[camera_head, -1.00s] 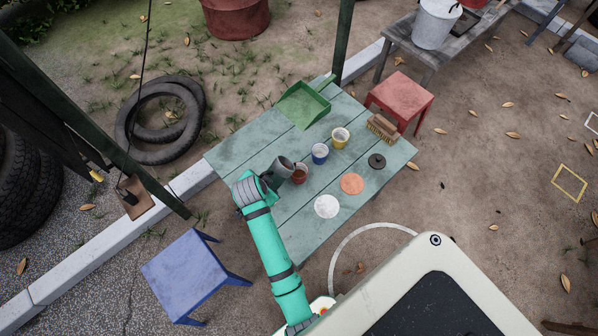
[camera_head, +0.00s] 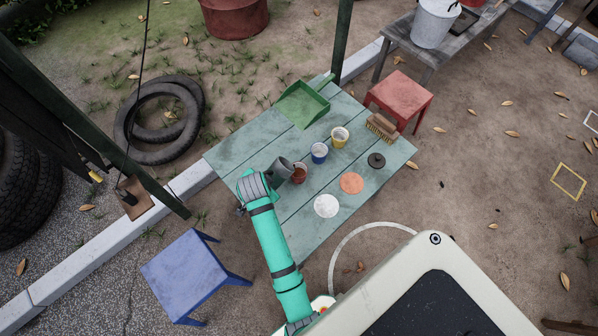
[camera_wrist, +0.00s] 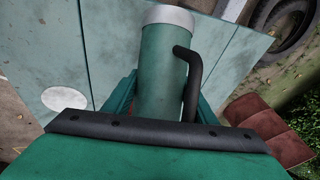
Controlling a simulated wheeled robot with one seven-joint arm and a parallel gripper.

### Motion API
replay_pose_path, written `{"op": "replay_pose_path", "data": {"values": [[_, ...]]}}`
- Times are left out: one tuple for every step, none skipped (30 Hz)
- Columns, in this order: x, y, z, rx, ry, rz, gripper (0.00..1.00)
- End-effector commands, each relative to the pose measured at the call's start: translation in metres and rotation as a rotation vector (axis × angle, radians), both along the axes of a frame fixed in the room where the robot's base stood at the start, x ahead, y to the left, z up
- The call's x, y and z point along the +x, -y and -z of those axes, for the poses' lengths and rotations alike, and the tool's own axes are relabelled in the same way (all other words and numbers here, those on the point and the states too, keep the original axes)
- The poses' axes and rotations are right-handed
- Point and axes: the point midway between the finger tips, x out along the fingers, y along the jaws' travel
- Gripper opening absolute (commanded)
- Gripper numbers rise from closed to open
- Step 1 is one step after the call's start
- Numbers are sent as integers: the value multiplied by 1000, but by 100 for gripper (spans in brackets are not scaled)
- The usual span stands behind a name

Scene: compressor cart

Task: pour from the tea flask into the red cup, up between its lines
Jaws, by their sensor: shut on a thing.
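The tea flask (camera_head: 279,170) is a dark green cylinder, held tilted at the left of the red cup, its mouth end near the cup's rim. In the wrist view the flask (camera_wrist: 163,75) shows its green body, a pale grey end and a black side handle. My gripper (camera_wrist: 163,98) is shut on the flask, one finger on each side. The red cup (camera_head: 299,175) stands upright on the table, with something reddish-brown inside. Its lines and fill level are too small to make out. No stream can be made out.
The green plank table (camera_head: 230,155) also bears a blue cup (camera_head: 319,153), a yellow cup (camera_head: 340,137), a brush (camera_head: 381,127), a dustpan (camera_head: 302,104), a dark lid-like disc (camera_head: 376,160), an orange disc (camera_head: 351,183) and a white disc (camera_head: 326,206). A blue stool (camera_head: 190,265) stands in front.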

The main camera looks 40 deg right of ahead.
Motion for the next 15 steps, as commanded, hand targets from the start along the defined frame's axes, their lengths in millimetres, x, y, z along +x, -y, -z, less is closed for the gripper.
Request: {"op": "replay_pose_path", "data": {"values": [[1, 0, -1, 2, 3, 1, 0], [1, 0, -1, 5, 4, 1, 0], [1, 0, -1, 7, 3, 0, 0], [1, 0, -1, 9, 4, 0, 0], [1, 0, -1, 12, 4, 0, 0], [1, 0, -1, 14, 5, -1, 0], [1, 0, -1, 17, 4, 0, 0], [1, 0, 0, 19, 4, 0, 0], [1, 0, 0, 22, 5, 1, 0], [1, 0, 0, 25, 5, 2, 0], [1, 1, 0, 27, 5, 2, 0], [1, 2, 0, 29, 5, 4, 0], [1, 2, 0, 30, 6, 4, 0], [1, 2, 0, 32, 5, 5, 0], [1, 2, 0, 33, 5, 5, 0]]}}
